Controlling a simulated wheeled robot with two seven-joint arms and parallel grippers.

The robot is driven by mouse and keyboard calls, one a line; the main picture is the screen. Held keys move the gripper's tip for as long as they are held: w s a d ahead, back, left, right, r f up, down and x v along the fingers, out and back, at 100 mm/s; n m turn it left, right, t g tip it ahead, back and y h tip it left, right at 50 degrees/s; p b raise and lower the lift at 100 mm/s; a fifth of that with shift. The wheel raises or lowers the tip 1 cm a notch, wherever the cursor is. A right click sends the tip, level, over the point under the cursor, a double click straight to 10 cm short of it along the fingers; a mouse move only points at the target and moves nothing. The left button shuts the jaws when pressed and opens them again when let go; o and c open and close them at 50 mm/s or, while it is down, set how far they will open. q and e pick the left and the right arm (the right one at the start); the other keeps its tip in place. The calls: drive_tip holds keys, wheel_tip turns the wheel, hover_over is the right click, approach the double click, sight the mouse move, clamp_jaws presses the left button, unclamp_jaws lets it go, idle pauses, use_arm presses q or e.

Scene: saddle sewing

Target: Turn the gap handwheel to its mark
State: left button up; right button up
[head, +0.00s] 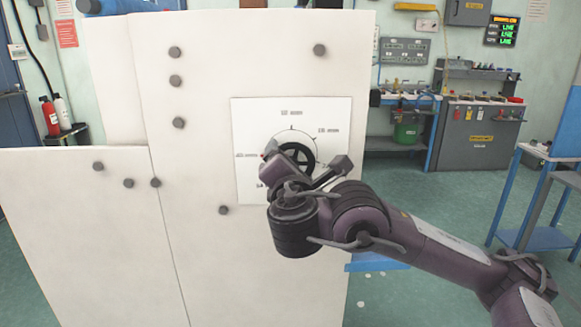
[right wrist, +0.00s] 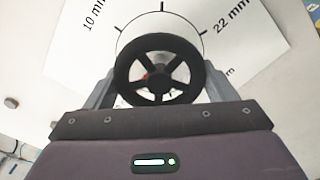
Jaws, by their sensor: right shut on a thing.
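The gap handwheel (head: 299,147) is a black spoked wheel at the middle of a white dial plate (head: 335,115) on the pale panel. The right wrist view shows the handwheel (right wrist: 158,43) face on, with a small red spot left of its hub. Around it run a thin arc, black ticks and mm labels; "10 mm" and "22 mm" are readable there. My right gripper (head: 303,172) is shut on the handwheel, its fingers on opposite sides of the rim. The gripper covers the lower part of the dial in the head view. My left gripper is not in view.
The white panel (head: 200,240) has several dark round knobs around the dial. A grey bench (head: 480,140) with tools and a blue table frame (head: 530,238) stand at the right. Red and white extinguishers (head: 50,117) stand at the far left.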

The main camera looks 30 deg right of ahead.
drive_tip(key=shift+o, duration=0.2)
drive_tip(key=o, duration=1)
drive_tip(key=shift+c, duration=0.2)
drive_tip(key=shift+s+a, duration=0.3)
drive_tip(key=shift+s, duration=0.1)
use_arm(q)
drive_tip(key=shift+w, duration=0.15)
use_arm(e)
drive_tip(key=v, duration=0.6)
drive_tip(key=shift+s+a, duration=0.15)
drive_tip(key=shift+s, duration=0.2)
